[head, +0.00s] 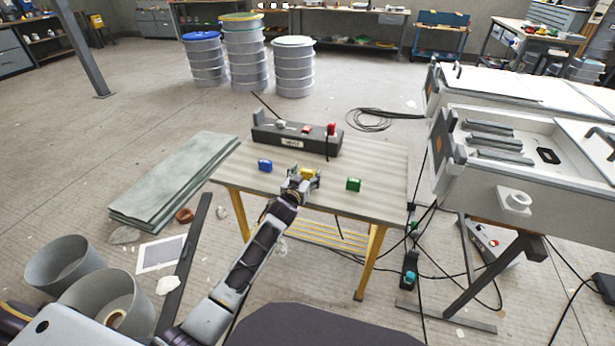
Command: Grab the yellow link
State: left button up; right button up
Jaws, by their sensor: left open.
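The yellow link (307,173) lies on the wooden-topped table, partly hidden by my left gripper. My left gripper (303,178) is open, with its fingertips right at the yellow link. The link shows between the two fingers, but I cannot tell whether they touch it. A blue link (265,165) lies to the left of the gripper. A green link (353,184) lies to the right. My right gripper is not in view.
The table (384,170) has yellow legs. A dark box (290,140) with a red part on it stands at its back edge. A large grey mould bench (530,190) stands to the right. Green-grey sheets (175,180) lie on the floor at left.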

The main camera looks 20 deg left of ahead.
pick_arm(q)
jog(key=shift+w, duration=0.35)
jog(key=shift+c, duration=0.3)
jog(key=c, duration=1)
